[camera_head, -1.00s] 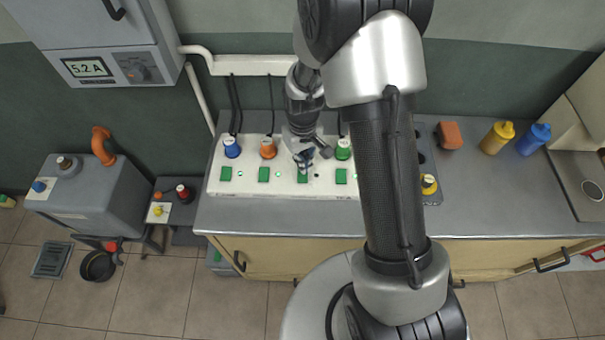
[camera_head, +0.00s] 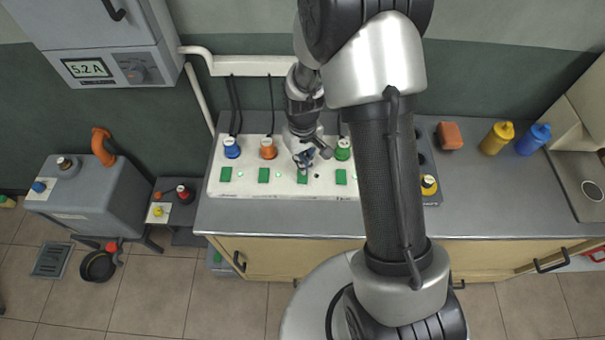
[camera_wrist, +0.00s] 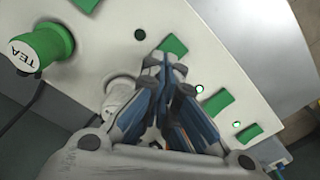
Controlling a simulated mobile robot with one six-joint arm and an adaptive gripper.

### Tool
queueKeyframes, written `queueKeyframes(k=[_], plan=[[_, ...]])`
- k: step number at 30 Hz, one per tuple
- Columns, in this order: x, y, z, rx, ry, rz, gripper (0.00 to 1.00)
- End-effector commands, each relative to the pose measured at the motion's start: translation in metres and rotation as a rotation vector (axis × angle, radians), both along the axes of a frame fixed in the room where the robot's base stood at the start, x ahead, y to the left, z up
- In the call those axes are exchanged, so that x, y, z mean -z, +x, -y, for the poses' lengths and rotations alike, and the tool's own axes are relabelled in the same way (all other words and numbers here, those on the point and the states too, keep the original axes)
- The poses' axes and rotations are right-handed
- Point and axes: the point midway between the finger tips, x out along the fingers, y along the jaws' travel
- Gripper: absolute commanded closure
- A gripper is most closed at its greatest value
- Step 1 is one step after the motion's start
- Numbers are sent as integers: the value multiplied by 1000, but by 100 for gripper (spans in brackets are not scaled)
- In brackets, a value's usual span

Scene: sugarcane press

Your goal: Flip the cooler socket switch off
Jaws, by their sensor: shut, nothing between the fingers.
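A white socket panel (camera_head: 214,188) on the counter carries a row of plugs with a green switch before each. My gripper (camera_head: 303,163) is shut and empty, over the third switch from the left (camera_head: 302,177). In the wrist view my gripper (camera_wrist: 163,62) has its tips close by that switch (camera_wrist: 174,45); contact cannot be told. The indicator beside it (camera_wrist: 140,35) is dark, while another indicator (camera_wrist: 199,88) glows green. A white plug (camera_wrist: 119,94) is partly hidden by my fingers. No cooler label is readable.
Blue (camera_head: 232,148), orange (camera_head: 268,148) and green (camera_head: 343,149) plugs stand in the row; the green one reads TEA in the wrist view (camera_wrist: 36,48). A meter (camera_head: 87,68) reads 5.2 A. An orange-brown block (camera_head: 449,135) and bottles stand at the right.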

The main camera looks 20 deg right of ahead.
Motion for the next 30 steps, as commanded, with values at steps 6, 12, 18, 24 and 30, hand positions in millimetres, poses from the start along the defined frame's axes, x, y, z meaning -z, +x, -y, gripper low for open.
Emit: queueKeyframes(k=[6, 12, 18, 24, 30], plan=[[2, 0, 0, 0, 0, 0, 100], [5, 0, 0, 0, 0, 0, 100], [8, 0, 0, 0, 0, 0, 100], [11, 0, 0, 0, 0, 0, 100], [14, 0, 0, 0, 0, 0, 100]])
